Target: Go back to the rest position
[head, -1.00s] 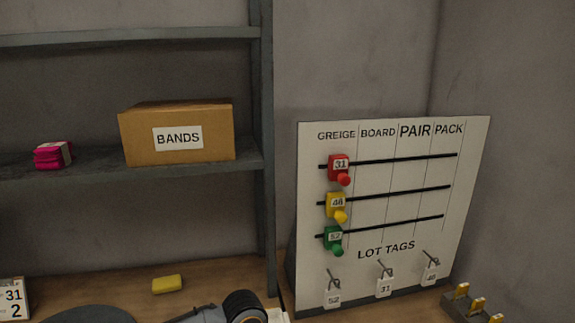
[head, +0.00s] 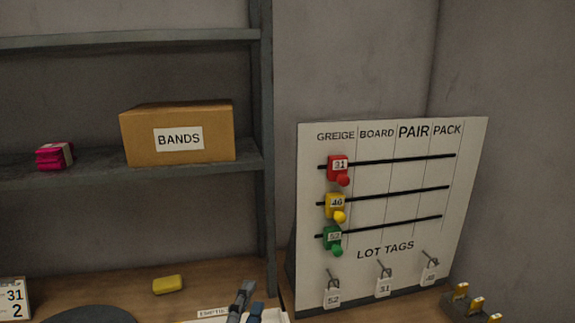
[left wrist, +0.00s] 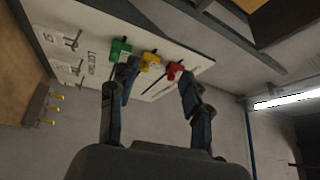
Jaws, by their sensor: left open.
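My left gripper (head: 247,303) shows only its dark fingers at the bottom edge of the head view, left of and below the white board (head: 420,215). In the left wrist view the gripper (left wrist: 158,78) is open and empty, its fingers spread apart with the tilted board behind them. On the board, the red slider 31 (head: 338,168), the yellow slider (head: 335,205) and the green slider (head: 332,238) sit in the GREIGE column. They also show between and beside the fingers in the wrist view. My right gripper is not in view.
A shelf holds a BANDS box (head: 178,150) and a pink bundle (head: 54,156). A yellow block (head: 168,285) lies on the bench. Lot tags (head: 384,288) hang on the board's hooks. A pale labelled container (head: 212,314) is by the gripper. Brass pegs (head: 476,303) stand at lower right.

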